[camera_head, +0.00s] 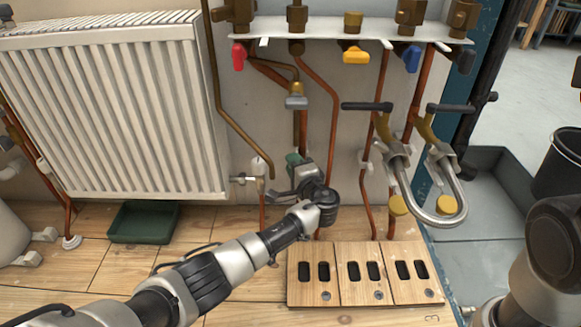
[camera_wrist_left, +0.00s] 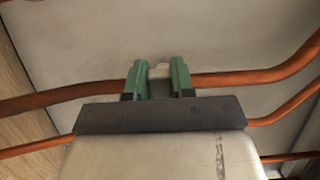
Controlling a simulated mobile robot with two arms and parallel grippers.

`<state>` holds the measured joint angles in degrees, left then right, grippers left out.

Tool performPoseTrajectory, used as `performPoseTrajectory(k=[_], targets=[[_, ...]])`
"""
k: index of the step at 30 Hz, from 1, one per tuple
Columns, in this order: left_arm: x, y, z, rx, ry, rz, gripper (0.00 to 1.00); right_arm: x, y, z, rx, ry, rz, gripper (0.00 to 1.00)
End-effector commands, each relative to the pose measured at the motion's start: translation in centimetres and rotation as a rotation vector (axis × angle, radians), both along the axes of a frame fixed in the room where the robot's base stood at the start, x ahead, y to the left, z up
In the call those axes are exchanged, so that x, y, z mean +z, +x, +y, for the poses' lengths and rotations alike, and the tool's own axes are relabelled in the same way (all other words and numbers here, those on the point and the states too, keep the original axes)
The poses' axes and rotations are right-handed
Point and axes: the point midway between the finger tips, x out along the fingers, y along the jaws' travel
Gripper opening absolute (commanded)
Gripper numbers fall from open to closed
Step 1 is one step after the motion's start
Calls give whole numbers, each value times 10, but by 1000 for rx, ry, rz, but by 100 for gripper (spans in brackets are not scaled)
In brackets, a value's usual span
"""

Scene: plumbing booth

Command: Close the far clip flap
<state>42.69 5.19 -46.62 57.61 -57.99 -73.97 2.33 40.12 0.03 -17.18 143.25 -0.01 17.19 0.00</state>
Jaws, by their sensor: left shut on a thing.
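My left gripper (camera_head: 297,163) is at the wall, at the copper pipes right of the radiator. In the left wrist view its green fingertips (camera_wrist_left: 158,80) are closed around a small cream clip piece (camera_wrist_left: 159,71). The piece sits at a copper pipe (camera_wrist_left: 235,79) that runs across the picture. Whether its flap is open or shut cannot be made out, and the gripper hides it in the head view. Another white pipe clip (camera_head: 365,160) is on the wall to the right. My right arm shows at the lower right, but its gripper is not seen.
A white radiator (camera_head: 115,110) stands left of my gripper, with a small valve (camera_head: 258,167) close by. A valve manifold (camera_head: 345,28) is above. Wooden blocks (camera_head: 362,287) and a green tray (camera_head: 143,222) are below.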

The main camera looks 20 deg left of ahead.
Motion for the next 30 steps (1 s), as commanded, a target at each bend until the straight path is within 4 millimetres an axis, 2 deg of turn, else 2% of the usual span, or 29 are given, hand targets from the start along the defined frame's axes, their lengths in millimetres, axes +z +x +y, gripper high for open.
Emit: performPoseTrajectory(k=[1, 3, 12, 30], targets=[[-6, 0, -4, 42, -4, 3, 0, -9, 0, 0, 0, 0, 0, 0], [-6, 1, -6, 103, -2, 3, 0, -15, 0, 0, 0, 0, 0, 0], [-2, 2, -11, 271, 1, 3, 0, -25, 0, 0, 0, 0, 1, 0], [-2, 3, -12, 363, 2, 3, 0, -28, 0, 0, 0, 0, 1, 0]])
